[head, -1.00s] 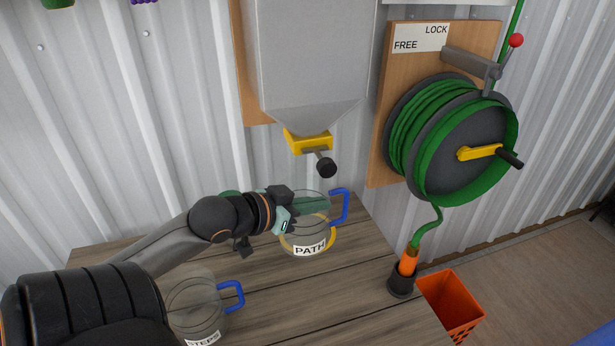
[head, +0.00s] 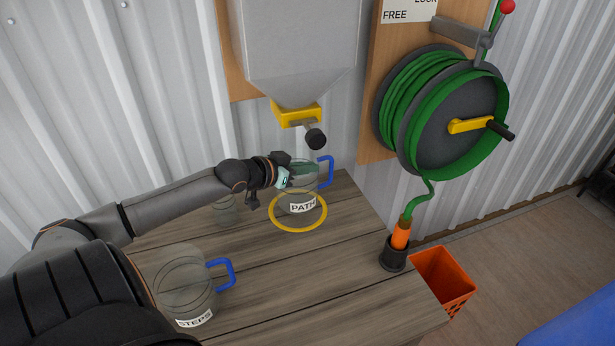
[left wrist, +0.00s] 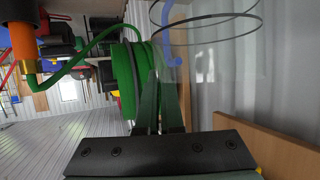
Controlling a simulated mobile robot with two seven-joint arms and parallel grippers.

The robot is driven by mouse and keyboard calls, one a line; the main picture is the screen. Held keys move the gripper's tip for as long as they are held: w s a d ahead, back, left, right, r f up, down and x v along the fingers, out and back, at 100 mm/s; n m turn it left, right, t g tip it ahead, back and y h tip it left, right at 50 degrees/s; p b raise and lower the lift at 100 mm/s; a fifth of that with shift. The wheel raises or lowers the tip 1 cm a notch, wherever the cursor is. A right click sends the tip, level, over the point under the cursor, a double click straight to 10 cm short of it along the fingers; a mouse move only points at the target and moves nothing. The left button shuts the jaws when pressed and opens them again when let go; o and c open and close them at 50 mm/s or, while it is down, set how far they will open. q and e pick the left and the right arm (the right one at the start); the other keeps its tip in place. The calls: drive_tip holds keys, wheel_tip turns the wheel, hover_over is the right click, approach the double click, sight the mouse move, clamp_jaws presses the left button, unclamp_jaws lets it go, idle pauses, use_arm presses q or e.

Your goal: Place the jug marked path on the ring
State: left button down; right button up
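The clear jug marked PATH (head: 302,208), with a blue handle, is at the yellow ring (head: 299,230) on the wooden table. Wood shows between its label and the ring's front edge. I cannot tell whether its base is raised or at the ring's rear. My left gripper (head: 304,172) reaches from the left with its fingers at the jug's upper part, closed on it. In the left wrist view the green fingers (left wrist: 162,95) are close together, beside the blue handle (left wrist: 169,45) and thin rim lines. My right gripper is out of view.
A jug marked STEPS (head: 190,285) stands at the table's front left. Another clear vessel (head: 226,212) is partly behind my arm. A hopper (head: 295,50) with a yellow outlet (head: 296,113) hangs above. A hose reel (head: 445,115) and black nozzle holder (head: 393,254) are at right.

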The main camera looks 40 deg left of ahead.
sight(301, 178)
use_arm(q)
drive_tip(key=shift+w+a+f, duration=0.1)
drive_tip(key=shift+f, duration=0.8)
drive_tip(key=shift+w+a+f, duration=0.1)
drive_tip(key=shift+f, duration=0.95)
drive_tip(key=c, duration=1)
unclamp_jaws()
drive_tip(key=shift+c, duration=0.2)
drive_tip(key=p+v, duration=0.3)
drive_tip(key=v, duration=0.9)
drive_tip(key=shift+p, duration=0.3)
